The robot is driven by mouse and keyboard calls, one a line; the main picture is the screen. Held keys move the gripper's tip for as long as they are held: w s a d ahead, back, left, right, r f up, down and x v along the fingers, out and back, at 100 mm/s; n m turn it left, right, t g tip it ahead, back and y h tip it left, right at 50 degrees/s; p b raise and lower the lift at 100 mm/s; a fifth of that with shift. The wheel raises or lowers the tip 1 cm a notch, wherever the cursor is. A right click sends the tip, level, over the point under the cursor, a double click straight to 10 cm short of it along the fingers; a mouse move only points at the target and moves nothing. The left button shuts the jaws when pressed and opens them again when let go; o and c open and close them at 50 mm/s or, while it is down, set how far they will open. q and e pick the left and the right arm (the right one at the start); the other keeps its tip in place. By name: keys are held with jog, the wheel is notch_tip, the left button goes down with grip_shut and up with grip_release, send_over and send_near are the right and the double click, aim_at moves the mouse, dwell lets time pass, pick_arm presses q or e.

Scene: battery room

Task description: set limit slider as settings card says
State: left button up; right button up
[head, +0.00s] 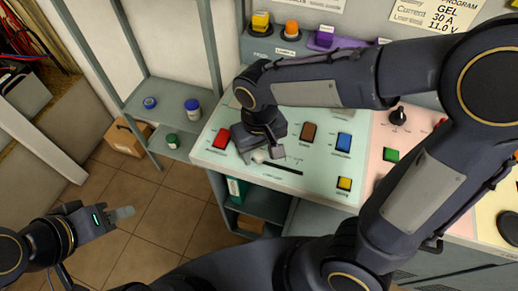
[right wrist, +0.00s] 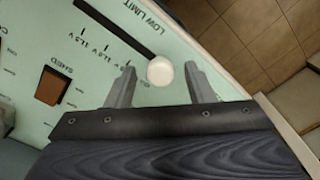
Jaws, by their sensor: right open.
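The limit slider has a white round knob (head: 259,156) at the left end of a dark slot (head: 283,168) on the pale green panel. In the right wrist view the knob (right wrist: 160,71) sits at the slot's lower end, beside the printed words LOW LIMIT. My right gripper (right wrist: 159,78) is open, with one finger on each side of the knob and visible gaps. The settings card (head: 437,14) at the top right reads GEL, 30 A and 11.0 V; its upper part is cut off. My left gripper (head: 122,214) hangs over the floor, away from the panel; its finger gap is unclear.
Near the slot are a red switch (head: 221,138), a brown switch (head: 308,131), a blue switch (head: 343,141) and a yellow button (head: 344,184). A black rotary knob (head: 398,115) is on the pink panel. A shelf with jars (head: 192,107) stands left.

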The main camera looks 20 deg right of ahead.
aim_at(282, 168)
grip_shut()
jog(key=s+d, duration=0.1)
jog(key=d, duration=0.1)
jog(key=s+d, duration=0.2)
jog(key=d, duration=0.1)
jog(key=shift+s, duration=0.2)
grip_release()
jog(key=shift+r, duration=0.1)
notch_tip(282, 168, up, 8)
jog(key=p, duration=0.1)
dwell(0.6)
